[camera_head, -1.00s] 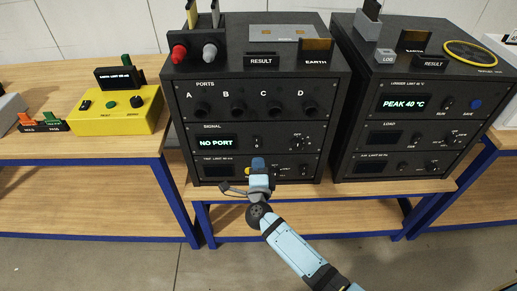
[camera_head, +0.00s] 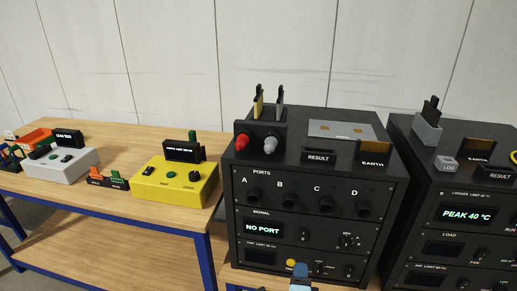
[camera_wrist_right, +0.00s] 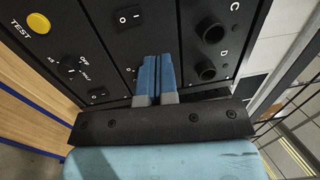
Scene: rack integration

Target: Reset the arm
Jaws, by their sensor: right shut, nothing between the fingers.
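My right gripper (camera_head: 300,272) shows at the bottom edge of the head view, in front of the lower panel of the black test rack (camera_head: 240,190). In the right wrist view its two blue fingers (camera_wrist_right: 157,78) are together with nothing between them. They point at the rack's front panel (camera_wrist_right: 110,55), near a rocker switch (camera_wrist_right: 128,16) and a round port (camera_wrist_right: 208,70). I cannot tell whether the fingertips touch the panel. A yellow button (camera_wrist_right: 38,23) labelled TEST is at the upper left of the wrist view. The rack's screen (camera_head: 263,229) reads NO PORT. My left gripper is not in view.
A second black rack (camera_head: 450,190) reading PEAK 40 °C stands at the right. A yellow box (camera_head: 176,190) and a grey box (camera_head: 60,165) sit on the wooden table (camera_head: 110,205) at the left. Red and grey plugs stand on the first rack.

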